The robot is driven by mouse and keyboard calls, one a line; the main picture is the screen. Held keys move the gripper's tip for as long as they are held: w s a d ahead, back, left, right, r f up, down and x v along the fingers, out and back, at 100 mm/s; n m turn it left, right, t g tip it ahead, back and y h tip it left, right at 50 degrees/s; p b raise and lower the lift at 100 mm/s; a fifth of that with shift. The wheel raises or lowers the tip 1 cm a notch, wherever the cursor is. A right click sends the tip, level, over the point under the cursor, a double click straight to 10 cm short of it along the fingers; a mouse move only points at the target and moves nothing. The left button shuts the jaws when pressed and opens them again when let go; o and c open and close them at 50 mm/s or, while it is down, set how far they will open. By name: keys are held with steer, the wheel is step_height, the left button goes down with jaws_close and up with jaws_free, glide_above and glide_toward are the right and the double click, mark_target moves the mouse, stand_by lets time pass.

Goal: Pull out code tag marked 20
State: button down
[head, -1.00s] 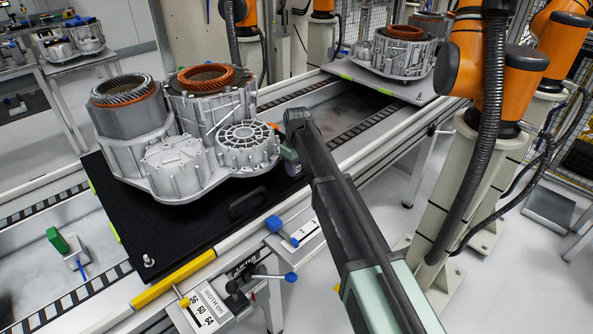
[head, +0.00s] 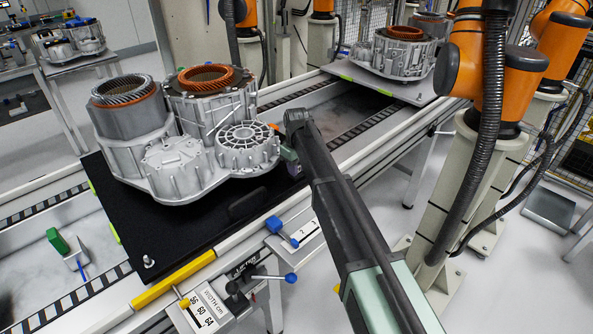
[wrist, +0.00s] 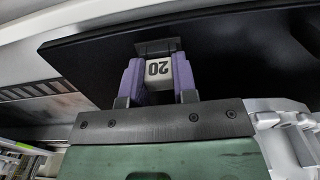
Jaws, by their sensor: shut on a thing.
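The code tag (wrist: 160,69), a small white block with a black 20 reading upside down, shows in the wrist view. My gripper (wrist: 159,80) has its two purple fingers on either side of the tag and is shut on it. The tag's far end meets a dark holder (wrist: 158,46) at the black pallet (wrist: 230,45). I cannot tell how deep it sits in the holder. In the head view, my gripper (head: 290,158) is at the pallet's right side, close to the stator housing (head: 180,165); the tag cannot be made out there.
The housing stands on the black pallet (head: 150,225) on a conveyor. A yellow bar (head: 172,281), a blue-knobbed lever (head: 290,277) and a number scale (head: 310,230) line the near edge. Orange robot arms (head: 500,60) stand at the right. Open floor lies at the lower right.

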steer(key=shift+r+p, duration=0.3)
stand_by(0.5)
steer(key=shift+r+p, duration=0.9)
step_height(320, 180, up, 6)
steer(key=p, duration=0.6)
steer(key=shift+r, duration=0.25)
steer(key=shift+f, duration=0.1)
steer(key=shift+f, duration=0.15)
